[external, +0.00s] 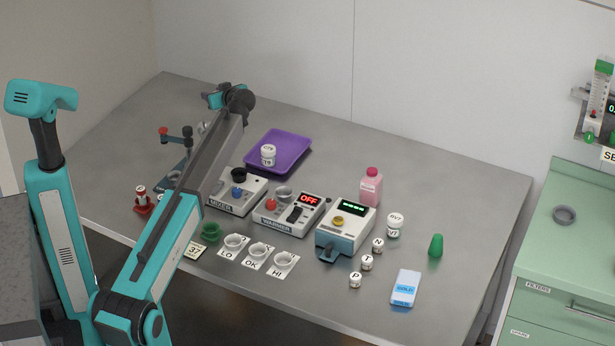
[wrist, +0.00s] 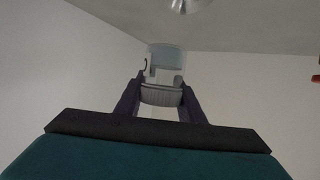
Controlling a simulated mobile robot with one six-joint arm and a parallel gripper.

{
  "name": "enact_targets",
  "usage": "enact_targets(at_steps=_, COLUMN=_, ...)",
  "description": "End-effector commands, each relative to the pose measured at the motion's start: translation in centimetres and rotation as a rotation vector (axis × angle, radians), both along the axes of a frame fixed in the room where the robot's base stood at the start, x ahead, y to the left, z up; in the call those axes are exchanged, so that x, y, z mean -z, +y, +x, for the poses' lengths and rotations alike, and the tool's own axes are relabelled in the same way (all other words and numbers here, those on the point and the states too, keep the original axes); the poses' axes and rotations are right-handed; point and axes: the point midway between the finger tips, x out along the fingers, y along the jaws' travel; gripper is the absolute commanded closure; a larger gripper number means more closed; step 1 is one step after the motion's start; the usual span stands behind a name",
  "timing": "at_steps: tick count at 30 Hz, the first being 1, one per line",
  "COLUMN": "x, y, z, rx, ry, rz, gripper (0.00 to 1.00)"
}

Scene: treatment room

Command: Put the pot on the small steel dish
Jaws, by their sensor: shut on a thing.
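My gripper (wrist: 161,98) is shut on a pale pot (wrist: 165,62) in the wrist view. The pot has a ribbed grey band between the dark fingers and a lighter, glassy-looking part beyond. In the external view my gripper (external: 212,98) is raised above the back left of the table, and the held pot cannot be made out there. A small round grey dish (external: 283,192), steel by its look, sits on top of the warmer. My gripper is above and to the left of this dish, well apart from it.
The mixer (external: 237,191), the warmer (external: 292,213) and a blue-white device (external: 345,228) stand in a row. A purple tray (external: 278,149) holds a white labelled jar (external: 268,155). A pink bottle (external: 370,186) and several white pots stand at the right. The table's back right is clear.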

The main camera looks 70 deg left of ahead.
Motion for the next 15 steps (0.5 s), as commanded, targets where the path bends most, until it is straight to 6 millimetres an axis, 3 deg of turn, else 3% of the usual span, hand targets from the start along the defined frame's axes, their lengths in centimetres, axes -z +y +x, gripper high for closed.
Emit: enact_targets(at_steps=15, x=5.7, y=0.0, z=0.0, rx=0.000, ry=0.000, rz=0.000, gripper=0.91)
